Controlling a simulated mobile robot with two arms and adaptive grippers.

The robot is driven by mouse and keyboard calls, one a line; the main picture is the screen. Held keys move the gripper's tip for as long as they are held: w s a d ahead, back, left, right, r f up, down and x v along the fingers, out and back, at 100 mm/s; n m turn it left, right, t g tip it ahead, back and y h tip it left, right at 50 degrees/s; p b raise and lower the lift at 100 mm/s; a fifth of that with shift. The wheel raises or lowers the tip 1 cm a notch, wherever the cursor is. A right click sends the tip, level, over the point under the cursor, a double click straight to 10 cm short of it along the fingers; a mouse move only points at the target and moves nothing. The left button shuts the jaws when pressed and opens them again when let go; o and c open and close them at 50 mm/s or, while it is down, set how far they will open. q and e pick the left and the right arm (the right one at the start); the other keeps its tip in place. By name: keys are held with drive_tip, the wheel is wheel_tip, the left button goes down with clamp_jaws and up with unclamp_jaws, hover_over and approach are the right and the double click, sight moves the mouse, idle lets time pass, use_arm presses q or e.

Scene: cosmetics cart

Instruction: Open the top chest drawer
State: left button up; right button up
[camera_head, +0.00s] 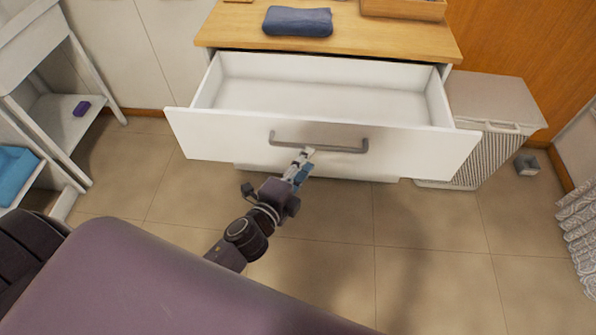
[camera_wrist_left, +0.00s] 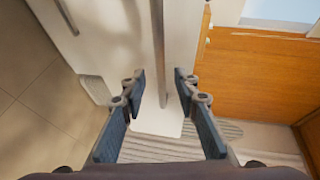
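The top chest drawer (camera_head: 320,100) is pulled well out and looks empty inside. Its white front (camera_head: 225,138) carries a grey bar handle (camera_head: 345,149). My left gripper (camera_head: 303,157) is at the handle, just left of its middle in the head view. In the left wrist view the gripper's two fingers (camera_wrist_left: 160,85) are spread apart. The handle bar (camera_wrist_left: 159,45) runs between them with gaps on both sides, so they do not clamp it. My right gripper is not in view.
A folded blue towel (camera_head: 297,21) and a wooden tray (camera_head: 404,9) lie on the chest top (camera_head: 225,30). A lidded hamper (camera_head: 495,100) stands right of the chest. A white shelf unit (camera_head: 48,118) is at the left. The floor in front (camera_head: 340,215) is clear.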

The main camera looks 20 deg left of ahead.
use_arm(q)
drive_tip(key=v, duration=0.4)
drive_tip(key=shift+s, duration=0.3)
drive_tip(key=s+a+f+n+g+y, duration=0.1)
drive_tip(key=s+f+n+g, duration=0.25)
drive_tip(key=f, duration=0.75)
drive_tip(key=s+a+f+n+g, duration=0.15)
drive_tip(key=s+f, duration=0.35)
drive_tip(key=f, duration=0.6)
drive_tip(key=s+a+f+n+g+y, duration=0.1)
drive_tip(key=s+f+n+g, duration=0.3)
drive_tip(key=f, duration=0.7)
drive_tip(key=s+f+n+g, duration=0.2)
drive_tip(key=s+f, duration=0.3)
drive_tip(key=s, duration=0.4)
drive_tip(key=s+a+f+n+g, duration=0.1)
drive_tip(key=s+f+n+g, duration=0.1)
drive_tip(key=s+f, duration=0.3)
drive_tip(key=s+a+f+n+g, duration=0.1)
drive_tip(key=s+f+n, duration=0.2)
drive_tip(key=s, duration=1)
wheel_tip(320, 180, down, 3)
drive_tip(key=shift+s+r+g, duration=0.2)
drive_tip(key=shift+r+g, duration=0.05)
drive_tip(key=shift+g, duration=0.15)
